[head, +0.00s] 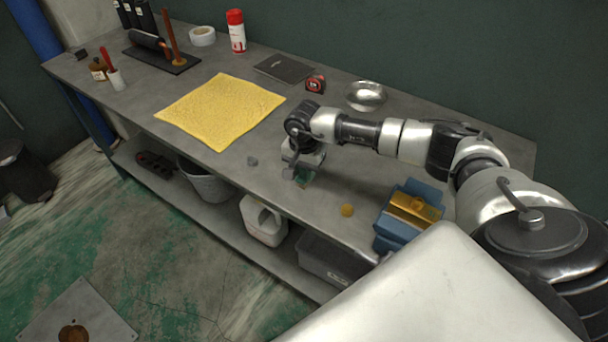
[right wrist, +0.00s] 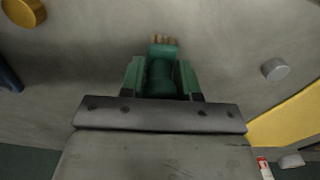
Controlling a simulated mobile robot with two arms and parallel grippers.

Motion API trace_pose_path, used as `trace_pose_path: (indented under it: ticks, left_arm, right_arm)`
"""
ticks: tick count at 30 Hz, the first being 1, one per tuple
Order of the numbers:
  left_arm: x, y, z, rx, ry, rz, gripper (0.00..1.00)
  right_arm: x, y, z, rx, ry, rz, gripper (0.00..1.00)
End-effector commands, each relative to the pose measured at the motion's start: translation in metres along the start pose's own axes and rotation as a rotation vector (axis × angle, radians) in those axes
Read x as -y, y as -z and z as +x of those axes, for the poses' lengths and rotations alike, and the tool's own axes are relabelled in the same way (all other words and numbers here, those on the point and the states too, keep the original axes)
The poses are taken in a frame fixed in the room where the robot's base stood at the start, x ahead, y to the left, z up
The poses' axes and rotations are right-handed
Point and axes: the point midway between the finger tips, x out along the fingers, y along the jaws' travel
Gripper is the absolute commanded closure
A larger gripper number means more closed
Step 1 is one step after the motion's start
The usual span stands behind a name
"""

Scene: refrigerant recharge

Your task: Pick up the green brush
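The green brush (right wrist: 162,75) shows in the right wrist view, with a rounded green body and a short row of tan bristles at its far end. It lies between the two green-looking fingers of my right gripper (right wrist: 162,80). The gaps on both sides are very narrow, and I cannot tell whether the fingers touch it. In the head view my right gripper (head: 302,179) points down close to the bench top and hides most of the brush. My left gripper is not in view.
The grey workbench (head: 200,160) bears a yellow cloth (head: 222,110), a small grey piece (head: 252,161), a brass disc (head: 347,210), a blue box (head: 393,231) with a gold-coloured part, a metal bowl (head: 366,95) and a tape measure (head: 316,84). Bare bench lies around the gripper.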

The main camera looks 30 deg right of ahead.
Motion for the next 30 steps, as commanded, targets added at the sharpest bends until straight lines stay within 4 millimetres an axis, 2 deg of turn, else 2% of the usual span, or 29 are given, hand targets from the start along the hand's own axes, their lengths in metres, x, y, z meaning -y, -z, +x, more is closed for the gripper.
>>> trace_pose_path:
  ticks: [1, 3, 4, 14, 17, 21, 22, 30]
  left_arm:
    - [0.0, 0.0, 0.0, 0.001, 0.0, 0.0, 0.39]
    - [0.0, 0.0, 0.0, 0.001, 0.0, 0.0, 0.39]
    - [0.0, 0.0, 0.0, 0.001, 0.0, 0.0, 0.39]
    - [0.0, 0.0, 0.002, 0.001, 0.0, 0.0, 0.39]
    - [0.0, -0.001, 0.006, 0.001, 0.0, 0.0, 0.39]
    - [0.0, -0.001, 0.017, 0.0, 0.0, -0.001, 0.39]
    - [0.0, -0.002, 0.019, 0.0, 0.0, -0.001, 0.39]
    - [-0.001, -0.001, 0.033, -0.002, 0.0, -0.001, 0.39]
  right_arm:
    - [0.0, 0.0, 0.0, 0.0, -0.001, 0.0, 0.8]
    - [0.0, 0.0, 0.0, 0.0, -0.001, 0.0, 0.91]
    - [0.0, 0.0, 0.0, 0.0, 0.0, 0.0, 0.93]
    - [0.0, 0.001, -0.004, -0.001, 0.0, 0.0, 0.93]
    - [0.0, 0.001, -0.012, -0.001, 0.002, 0.001, 0.93]
    - [0.001, 0.001, -0.036, -0.004, 0.005, -0.001, 0.93]
    - [-0.002, 0.001, -0.042, -0.004, 0.004, 0.0, 0.93]
    - [-0.064, -0.006, -0.075, -0.003, -0.001, 0.001, 0.93]
